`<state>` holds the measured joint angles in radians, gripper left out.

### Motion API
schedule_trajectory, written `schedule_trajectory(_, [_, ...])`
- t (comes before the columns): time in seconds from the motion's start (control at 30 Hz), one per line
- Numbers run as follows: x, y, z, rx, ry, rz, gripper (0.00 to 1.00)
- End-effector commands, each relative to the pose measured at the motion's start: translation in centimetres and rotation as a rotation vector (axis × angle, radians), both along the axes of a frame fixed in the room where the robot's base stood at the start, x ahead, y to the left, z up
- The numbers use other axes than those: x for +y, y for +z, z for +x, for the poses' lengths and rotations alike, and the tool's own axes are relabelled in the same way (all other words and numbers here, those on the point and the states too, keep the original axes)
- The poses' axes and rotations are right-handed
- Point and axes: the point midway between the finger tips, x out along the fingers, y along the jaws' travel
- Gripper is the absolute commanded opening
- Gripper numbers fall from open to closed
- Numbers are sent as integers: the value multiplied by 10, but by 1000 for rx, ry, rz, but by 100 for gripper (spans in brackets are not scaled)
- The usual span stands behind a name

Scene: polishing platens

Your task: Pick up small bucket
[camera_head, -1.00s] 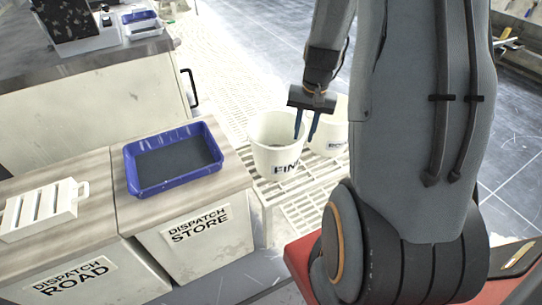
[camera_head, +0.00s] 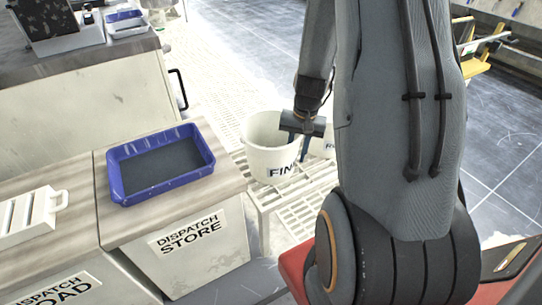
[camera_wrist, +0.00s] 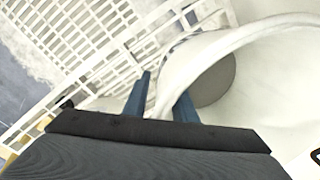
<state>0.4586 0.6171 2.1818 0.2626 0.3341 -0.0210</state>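A white bucket (camera_head: 262,160) with a dark label beginning "FIN" stands on a white slatted rack. A second white bucket (camera_head: 327,146) stands behind it to the right, mostly hidden by my arm. I cannot tell from size which is the small one. My gripper (camera_head: 299,152) points down at the right rim of the labelled bucket. In the wrist view, the blue fingers (camera_wrist: 161,100) are apart, with a bucket wall (camera_wrist: 165,88) running between them. One finger is outside over the rack, the other on the inner side. Contact with the wall cannot be told.
The slatted rack (camera_head: 300,217) has free room in front of the buckets. To the left, a blue tray (camera_head: 115,185) sits on the "DISPATCH STORE" cabinet (camera_head: 205,262). A white slotted rack (camera_head: 30,217) lies further left. A counter (camera_head: 100,57) stands behind.

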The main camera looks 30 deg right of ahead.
Motion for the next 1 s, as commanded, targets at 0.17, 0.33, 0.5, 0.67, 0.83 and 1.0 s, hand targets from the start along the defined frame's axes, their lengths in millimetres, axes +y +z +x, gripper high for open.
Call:
schedule_trajectory(0.17, [0,0,0,-1,0,-1,25])
schedule_trajectory(0.33, [-1,0,0,-1,0,-1,0])
schedule_trajectory(0.5, [-1,1,0,-1,0,-1,0])
schedule_trajectory(0.67, [-1,1,0,-1,0,-1,0])
schedule_trajectory(0.83, [-1,13,0,-3,1,-1,0])
schedule_trajectory(1.0, [-1,45,0,-4,1,-2,0])
